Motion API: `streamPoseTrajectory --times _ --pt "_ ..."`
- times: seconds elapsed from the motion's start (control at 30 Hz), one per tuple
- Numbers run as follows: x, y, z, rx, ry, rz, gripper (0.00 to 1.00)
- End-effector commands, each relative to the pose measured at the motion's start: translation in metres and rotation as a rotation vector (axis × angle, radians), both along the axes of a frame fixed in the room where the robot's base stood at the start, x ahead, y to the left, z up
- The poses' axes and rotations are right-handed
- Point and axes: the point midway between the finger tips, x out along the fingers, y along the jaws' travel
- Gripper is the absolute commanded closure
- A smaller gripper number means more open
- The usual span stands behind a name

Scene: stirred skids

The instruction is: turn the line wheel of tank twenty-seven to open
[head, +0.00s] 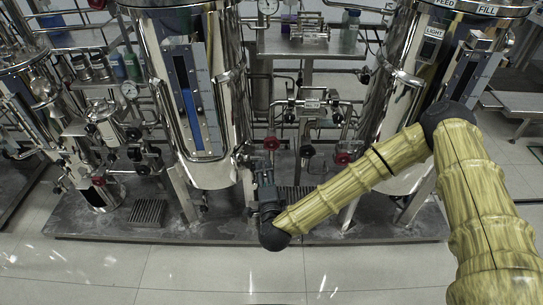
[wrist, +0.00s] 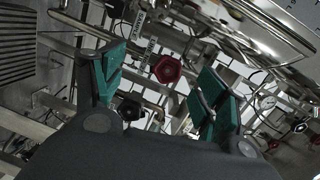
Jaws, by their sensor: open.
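A red line wheel (wrist: 168,69) shows in the wrist view, beyond and between the spread fingers, with a gap around it. A black wheel (wrist: 130,107) sits lower, near the left finger. My gripper (wrist: 164,62) is open and empty, its green pads apart. In the head view my gripper (head: 264,170) points away from me, low between two steel tanks. A red wheel (head: 271,143) shows just past it; another red wheel (head: 342,158) is to the right. I cannot read which tank is twenty-seven.
The left tank (head: 222,90) and right tank (head: 385,95) flank the piping. Tank legs and pipes crowd the skid base (head: 340,228). Further red wheels, one of them (head: 98,180), are at the left. The floor (head: 200,270) in front is clear.

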Motion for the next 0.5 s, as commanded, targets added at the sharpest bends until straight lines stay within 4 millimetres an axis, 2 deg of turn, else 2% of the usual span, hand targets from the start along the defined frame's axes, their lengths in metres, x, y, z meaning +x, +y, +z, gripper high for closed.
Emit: streamPoseTrajectory --times 0.03,0.1,0.3,0.5 --pt "0.009 -0.005 -0.003 0.034 -0.028 -0.038 0.27" --pt "0.019 -0.011 0.005 0.074 -0.063 -0.080 0.27" --pt "0.033 -0.019 0.016 0.123 -0.105 -0.133 0.27" --pt "0.053 -0.019 0.018 0.123 -0.107 -0.135 0.27"
